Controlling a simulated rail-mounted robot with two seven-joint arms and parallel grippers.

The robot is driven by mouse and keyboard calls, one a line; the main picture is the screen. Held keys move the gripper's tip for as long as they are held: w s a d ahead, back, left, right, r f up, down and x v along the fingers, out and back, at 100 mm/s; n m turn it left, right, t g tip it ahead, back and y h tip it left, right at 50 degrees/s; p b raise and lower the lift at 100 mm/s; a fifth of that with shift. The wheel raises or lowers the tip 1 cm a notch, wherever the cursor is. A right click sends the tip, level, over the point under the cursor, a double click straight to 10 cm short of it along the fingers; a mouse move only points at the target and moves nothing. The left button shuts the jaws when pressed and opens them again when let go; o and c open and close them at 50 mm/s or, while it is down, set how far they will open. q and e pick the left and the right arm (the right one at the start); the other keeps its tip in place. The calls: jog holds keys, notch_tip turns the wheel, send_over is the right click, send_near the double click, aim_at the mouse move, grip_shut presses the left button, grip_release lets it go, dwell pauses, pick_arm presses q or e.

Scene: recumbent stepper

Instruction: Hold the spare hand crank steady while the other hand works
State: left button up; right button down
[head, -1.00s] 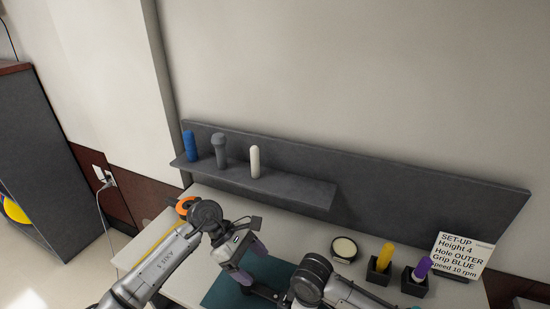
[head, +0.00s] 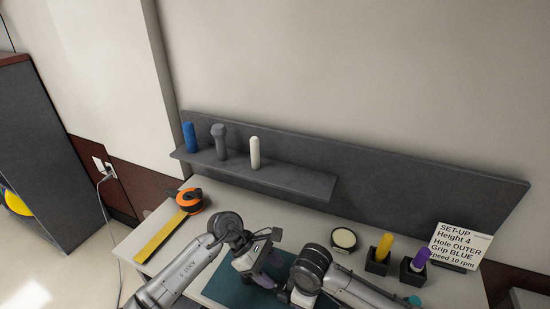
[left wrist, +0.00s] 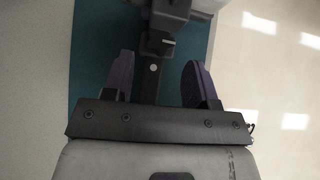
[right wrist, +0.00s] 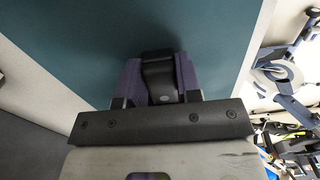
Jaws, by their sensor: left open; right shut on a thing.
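The spare hand crank is a dark arm. In the right wrist view its end (right wrist: 159,75) sits between the purple fingers of my right gripper (right wrist: 159,72), which is shut on it over the teal mat (right wrist: 70,45). In the left wrist view the crank arm (left wrist: 149,88), with a small pale spot, runs between the spread fingers of my left gripper (left wrist: 158,68). The left gripper is open; I cannot tell whether either finger touches the crank. In the head view my left gripper (head: 268,269) is over the mat (head: 225,287), and my wrists mostly hide the crank.
An orange tape measure with a yellow strip (head: 160,236) lies at the table's left. A shelf (head: 290,182) holds blue (head: 189,136), grey (head: 220,142) and white (head: 255,153) grips. A round tin (head: 343,239), yellow (head: 384,246) and purple (head: 421,258) grips in blocks, and a set-up card (head: 460,246) stand right.

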aim_at(283, 283)
pick_arm(q)
jog(key=shift+x, duration=2.55)
jog(key=shift+c, duration=0.4)
jog(key=c, duration=0.4)
jog(key=o, duration=0.9)
jog(key=v, duration=1.2)
